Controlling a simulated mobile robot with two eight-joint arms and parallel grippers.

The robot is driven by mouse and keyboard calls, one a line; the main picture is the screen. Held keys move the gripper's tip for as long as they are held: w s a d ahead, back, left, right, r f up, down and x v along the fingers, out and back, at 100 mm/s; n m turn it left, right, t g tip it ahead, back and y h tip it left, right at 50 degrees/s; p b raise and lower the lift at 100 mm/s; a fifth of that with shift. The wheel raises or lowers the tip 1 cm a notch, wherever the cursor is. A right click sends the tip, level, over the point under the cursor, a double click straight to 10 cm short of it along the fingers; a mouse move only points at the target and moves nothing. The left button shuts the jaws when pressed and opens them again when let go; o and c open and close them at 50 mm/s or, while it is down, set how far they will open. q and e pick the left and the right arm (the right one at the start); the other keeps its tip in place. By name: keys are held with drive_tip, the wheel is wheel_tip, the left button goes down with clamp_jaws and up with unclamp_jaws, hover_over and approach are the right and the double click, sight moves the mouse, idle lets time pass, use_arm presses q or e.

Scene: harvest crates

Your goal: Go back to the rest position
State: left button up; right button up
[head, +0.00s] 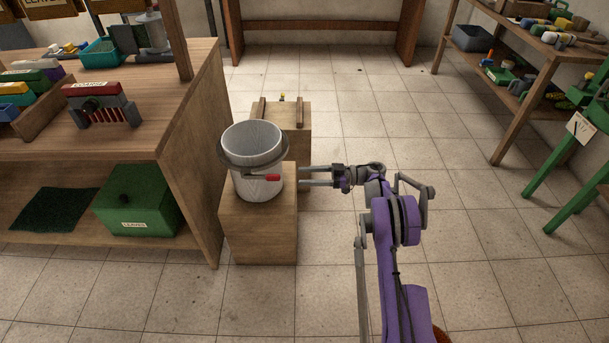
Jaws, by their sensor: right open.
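My right gripper (303,176) is open and empty. Its two fingers point left toward a grey bucket (257,184), with a small gap between the fingertips and the bucket as seen here. The purple right arm comes in from the bottom. My left gripper is not in view.
The wooden block (258,235) stands beside a wooden workbench (190,110) at the left. Another wooden box (290,118) is behind the bucket. A shelf table (515,55) and green frame (570,165) stand at the right. The tiled floor between is clear.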

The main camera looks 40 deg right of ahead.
drive_tip(key=w+a+r+m+t+h, duration=0.3)
drive_tip(key=r+h, duration=0.2)
drive_tip(key=r, duration=0.3)
drive_tip(key=w+a+r+m+t+h, duration=0.2)
drive_tip(key=w+a+r+m+h, duration=0.15)
drive_tip(key=r, duration=0.45)
drive_tip(key=w+a+r+m+t+h, duration=0.3)
drive_tip(key=a+r+h, duration=0.1)
drive_tip(key=r+h, duration=0.25)
drive_tip(key=s+a+f+g+y, duration=0.1)
drive_tip(key=s+a+f+g, duration=0.5)
drive_tip(key=s, duration=0.8)
drive_tip(key=s+a+f+g, duration=0.4)
drive_tip(key=s+a+f, duration=0.4)
drive_tip(key=s, duration=0.5)
drive_tip(key=s+a+f+g+y, duration=0.1)
drive_tip(key=s+a+f+g, duration=0.6)
drive_tip(key=s, duration=0.7)
use_arm(q)
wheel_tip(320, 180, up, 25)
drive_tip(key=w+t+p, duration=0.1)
drive_tip(key=p, duration=2)
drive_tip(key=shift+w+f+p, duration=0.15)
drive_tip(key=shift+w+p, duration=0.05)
drive_tip(key=shift+p, duration=0.15)
use_arm(e)
wheel_tip(320, 180, up, 27)
drive_tip(key=w+t, duration=0.2)
drive_tip(key=shift+w+a+t+h, duration=0.25)
drive_tip(key=shift+t+h, duration=0.05)
